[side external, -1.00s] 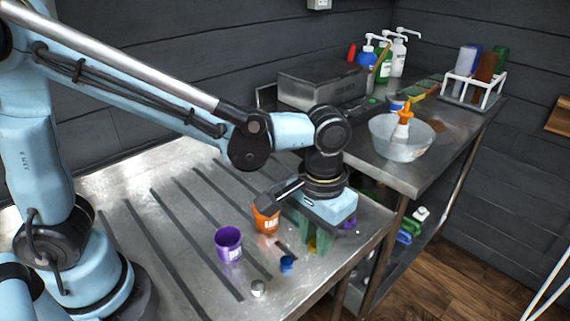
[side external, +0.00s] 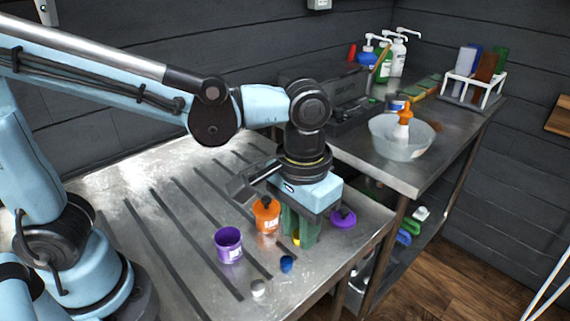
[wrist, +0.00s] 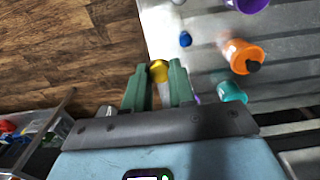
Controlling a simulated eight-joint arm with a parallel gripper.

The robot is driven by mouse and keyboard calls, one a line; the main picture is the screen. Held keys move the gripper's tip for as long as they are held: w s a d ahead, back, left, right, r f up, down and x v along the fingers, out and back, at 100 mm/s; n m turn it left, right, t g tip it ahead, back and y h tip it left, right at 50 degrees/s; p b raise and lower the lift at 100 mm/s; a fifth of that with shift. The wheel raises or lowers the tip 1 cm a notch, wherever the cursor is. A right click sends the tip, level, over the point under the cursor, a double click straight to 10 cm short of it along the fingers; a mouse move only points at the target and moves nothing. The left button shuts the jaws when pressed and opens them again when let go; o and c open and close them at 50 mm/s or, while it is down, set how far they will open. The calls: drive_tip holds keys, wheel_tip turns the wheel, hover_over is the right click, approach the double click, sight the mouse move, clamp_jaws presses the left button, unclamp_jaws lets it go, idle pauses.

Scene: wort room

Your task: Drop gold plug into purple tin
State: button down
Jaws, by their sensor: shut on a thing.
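My gripper (wrist: 157,84) has green fingers shut on the gold plug (wrist: 158,71), which shows between the fingertips in the wrist view. In the side view the plug (side external: 296,239) is a small yellow patch, mostly hidden by the fingers (side external: 302,226). The purple tin (side external: 229,245) stands upright and open on the metal bench, left of the gripper and beyond the orange tin's left side. In the wrist view only part of the purple tin (wrist: 250,3) shows at the top edge. The gripper is apart from it.
An orange tin (side external: 267,217) with a dark thing at its mouth stands between gripper and purple tin. A blue plug (side external: 287,264) and a grey plug (side external: 259,288) lie in front. A teal tin (wrist: 232,93) and a purple object (side external: 343,218) are near the gripper. The bench's left is clear.

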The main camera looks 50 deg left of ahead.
drive_tip(key=s+a+r, duration=0.2)
drive_tip(key=a, duration=0.4)
drive_tip(key=s+a+r, duration=0.2)
drive_tip(key=s+a, duration=0.1)
drive_tip(key=a, duration=0.3)
wheel_tip(320, 180, down, 6)
drive_tip(key=shift+a, duration=0.2)
drive_tip(key=c, duration=0.9)
unclamp_jaws()
drive_tip(key=shift+o, duration=0.2)
drive_tip(key=shift+r, duration=0.1)
wheel_tip(320, 180, up, 12)
